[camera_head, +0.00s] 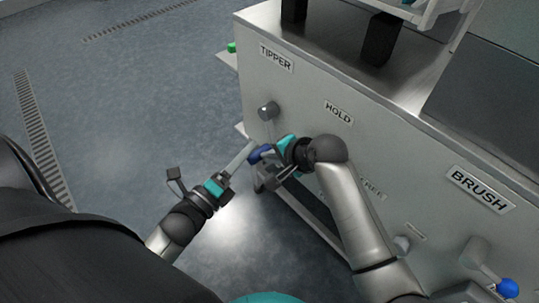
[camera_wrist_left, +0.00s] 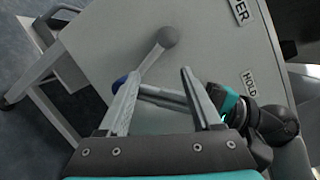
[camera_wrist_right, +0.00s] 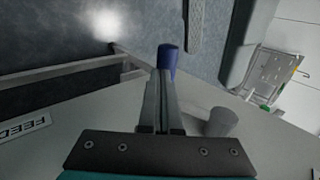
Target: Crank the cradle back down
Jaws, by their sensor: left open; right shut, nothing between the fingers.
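The tipper crank has a grey hub (camera_head: 268,110) on the machine's front under the TIPPER label (camera_head: 276,58). Its blue handle (camera_head: 260,152) shows between my two grippers. In the left wrist view, the crank arm (camera_wrist_left: 150,62) slants down-left from the hub, and the blue handle (camera_wrist_left: 119,86) is partly behind my left finger. My left gripper (camera_wrist_left: 158,82) is open, close to the handle; contact cannot be told. My right gripper (camera_wrist_right: 163,78) is shut and empty, its tips just short of or against the blue handle (camera_wrist_right: 168,58). The cradle cannot be made out for certain.
The machine's front panel (camera_head: 300,120) also carries a HOLD label (camera_head: 338,112) and, at right, a BRUSH crank with a blue handle (camera_head: 507,287). A white frame (camera_head: 430,18) stands on top. Open grey floor (camera_head: 130,110) lies left. My forearms converge closely.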

